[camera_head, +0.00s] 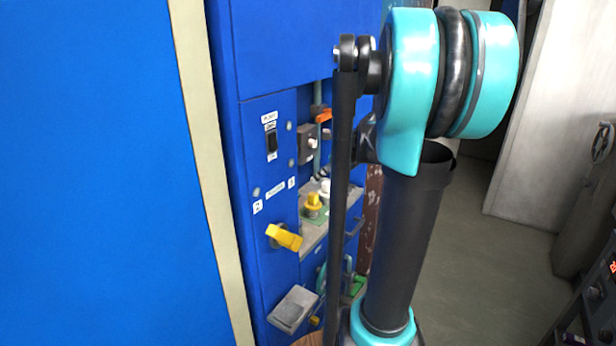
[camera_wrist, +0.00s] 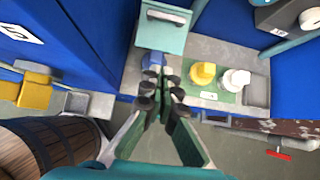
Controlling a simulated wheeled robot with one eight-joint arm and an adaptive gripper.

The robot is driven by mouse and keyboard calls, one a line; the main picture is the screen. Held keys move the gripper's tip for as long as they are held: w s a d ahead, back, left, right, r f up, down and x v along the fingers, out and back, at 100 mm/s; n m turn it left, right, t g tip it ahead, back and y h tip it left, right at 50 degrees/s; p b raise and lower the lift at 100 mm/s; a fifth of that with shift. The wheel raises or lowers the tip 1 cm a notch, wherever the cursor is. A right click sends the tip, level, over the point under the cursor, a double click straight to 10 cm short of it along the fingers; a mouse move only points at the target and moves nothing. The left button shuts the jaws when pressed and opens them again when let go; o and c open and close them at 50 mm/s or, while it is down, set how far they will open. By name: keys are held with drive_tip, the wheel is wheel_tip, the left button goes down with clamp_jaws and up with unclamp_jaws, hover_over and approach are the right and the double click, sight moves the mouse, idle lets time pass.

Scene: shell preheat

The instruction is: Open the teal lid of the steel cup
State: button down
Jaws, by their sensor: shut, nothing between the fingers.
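In the wrist view a teal panel (camera_wrist: 161,38) with a small metal handle (camera_wrist: 166,16) stands at the top middle. It looks like the lid, but I cannot make out a steel cup under it. My gripper (camera_wrist: 160,86) is shut and empty, its dark fingertips close together below the panel in the picture. A small blue piece (camera_wrist: 153,60) shows between the panel and the fingertips. I cannot tell whether the fingers touch anything. In the head view my arm covers much of the cabinet, and I cannot pick out the gripper there.
A blue cabinet (camera_head: 265,75) has a yellow handle (camera_head: 285,237) and a grey box (camera_head: 293,308). A yellow knob (camera_wrist: 203,74) and a white knob (camera_wrist: 235,80) sit on its shelf, right of the fingers. A wooden barrel (camera_wrist: 50,150) stands lower left.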

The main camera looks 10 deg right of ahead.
drive_tip(key=w+a+f, duration=0.5)
drive_tip(key=w+a, duration=0.1)
drive_tip(key=w, duration=0.1)
drive_tip(key=shift+a, duration=0.4)
